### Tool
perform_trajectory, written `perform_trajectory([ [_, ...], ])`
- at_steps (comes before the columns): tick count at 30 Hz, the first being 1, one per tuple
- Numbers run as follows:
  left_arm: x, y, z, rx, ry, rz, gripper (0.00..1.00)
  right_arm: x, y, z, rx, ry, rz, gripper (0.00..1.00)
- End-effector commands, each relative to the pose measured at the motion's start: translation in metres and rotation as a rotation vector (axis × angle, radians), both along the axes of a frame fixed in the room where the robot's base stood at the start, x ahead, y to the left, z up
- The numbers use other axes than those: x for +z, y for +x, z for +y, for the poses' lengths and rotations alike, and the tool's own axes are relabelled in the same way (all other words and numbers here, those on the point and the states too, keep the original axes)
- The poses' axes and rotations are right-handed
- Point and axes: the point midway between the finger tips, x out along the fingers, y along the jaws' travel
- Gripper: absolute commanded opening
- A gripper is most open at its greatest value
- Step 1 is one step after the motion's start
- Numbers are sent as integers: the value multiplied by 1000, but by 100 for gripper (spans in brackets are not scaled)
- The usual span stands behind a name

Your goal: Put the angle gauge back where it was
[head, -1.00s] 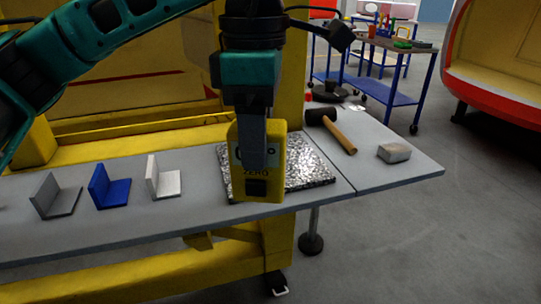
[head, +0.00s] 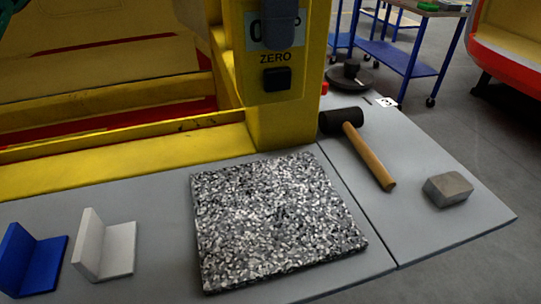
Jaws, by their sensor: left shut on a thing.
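The yellow angle gauge (head: 275,102) shows at the top of the head view, with the word ZERO and a black button. My left gripper (head: 279,28) is shut on it, and a grey finger covers part of its face. The gauge's top is cut off by the picture edge, and its yellow blends with the yellow post behind. In the picture it stands above the far edge of the speckled black-and-white plate (head: 275,225), whose top is bare. My right gripper is not in view.
On the grey bench lie a mallet (head: 368,155), a grey block (head: 447,189), a white angle piece (head: 118,250) and a blue one (head: 42,268). A dark round object (head: 349,78) sits behind the mallet. A blue trolley (head: 385,55) stands farther back.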

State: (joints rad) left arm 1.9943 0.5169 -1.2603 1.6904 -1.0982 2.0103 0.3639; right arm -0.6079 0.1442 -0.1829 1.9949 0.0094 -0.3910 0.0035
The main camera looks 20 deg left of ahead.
Motion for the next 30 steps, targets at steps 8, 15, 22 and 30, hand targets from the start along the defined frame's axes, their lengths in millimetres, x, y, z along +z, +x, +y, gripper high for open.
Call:
perform_trajectory([
  [8, -42, 0, 0, -3, 0, 6, 12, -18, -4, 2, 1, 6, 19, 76],
  [15, -107, -1, 0, -2, -1, 5, 12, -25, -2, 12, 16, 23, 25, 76],
  [22, -150, -1, 0, 0, -2, 1, 12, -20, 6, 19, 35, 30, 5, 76],
  [30, -170, -1, 0, 0, -1, 1, 12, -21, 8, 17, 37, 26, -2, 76],
])
